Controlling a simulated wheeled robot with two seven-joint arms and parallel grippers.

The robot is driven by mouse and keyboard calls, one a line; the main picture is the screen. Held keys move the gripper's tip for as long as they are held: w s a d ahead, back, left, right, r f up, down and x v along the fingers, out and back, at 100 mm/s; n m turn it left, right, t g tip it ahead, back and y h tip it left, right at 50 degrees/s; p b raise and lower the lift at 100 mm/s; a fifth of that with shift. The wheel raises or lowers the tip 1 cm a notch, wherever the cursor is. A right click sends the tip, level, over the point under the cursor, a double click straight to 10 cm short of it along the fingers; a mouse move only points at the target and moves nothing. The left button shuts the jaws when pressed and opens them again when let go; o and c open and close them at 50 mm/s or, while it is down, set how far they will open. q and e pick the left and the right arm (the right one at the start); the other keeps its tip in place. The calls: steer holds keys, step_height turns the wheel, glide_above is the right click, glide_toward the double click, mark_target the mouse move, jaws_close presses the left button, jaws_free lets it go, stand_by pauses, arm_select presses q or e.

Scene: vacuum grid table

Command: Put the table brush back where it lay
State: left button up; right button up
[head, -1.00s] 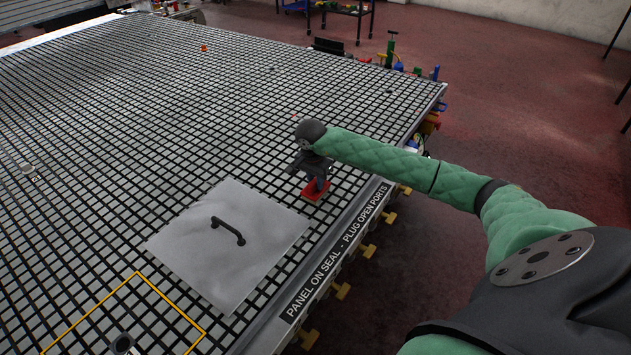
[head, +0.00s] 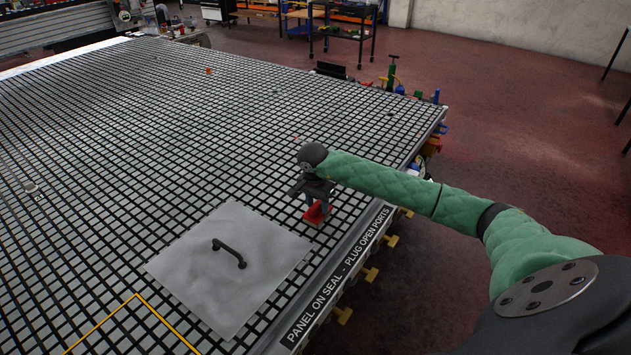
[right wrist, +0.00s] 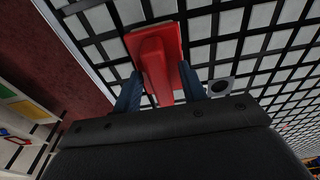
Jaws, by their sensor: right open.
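The table brush (head: 313,217) is red and lies on the grid table (head: 120,130) near its right edge, just beyond the grey panel. In the right wrist view the brush (right wrist: 155,48) shows a wide red base with a raised red handle pointing toward my gripper. My right gripper (head: 318,204) is low over the brush. In the right wrist view its two blue fingers (right wrist: 160,76) stand open on either side of the handle, with gaps beside it. The gripper hides part of the brush in the head view. My left gripper is not in view.
A grey square panel (head: 225,285) with a black handle (head: 230,254) lies nearer on the grid. A yellow outline (head: 115,310) marks the grid at the bottom. The grid beyond the brush is mostly clear.

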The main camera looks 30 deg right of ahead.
mark_target(318, 202)
steer(key=shift+r, duration=0.3)
steer(key=shift+r+p, duration=0.15)
steer(key=shift+p, duration=0.3)
steer(key=shift+r, duration=0.1)
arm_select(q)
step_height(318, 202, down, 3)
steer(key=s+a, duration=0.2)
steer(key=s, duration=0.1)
arm_select(e)
steer(key=shift+r, duration=0.1)
steer(key=shift+a+r+b, duration=0.1)
steer(key=shift+r+b, duration=0.4)
steer(key=shift+r, duration=0.3)
steer(key=shift+r+b, duration=0.25)
steer(key=shift+b, duration=0.05)
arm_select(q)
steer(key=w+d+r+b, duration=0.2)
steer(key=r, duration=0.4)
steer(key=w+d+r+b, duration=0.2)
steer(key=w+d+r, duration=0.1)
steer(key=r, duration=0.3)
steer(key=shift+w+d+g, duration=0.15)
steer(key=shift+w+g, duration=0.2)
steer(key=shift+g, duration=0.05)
arm_select(e)
step_height(318, 202, up, 10)
steer(key=a, duration=0.1)
steer(key=shift+s+f, duration=0.25)
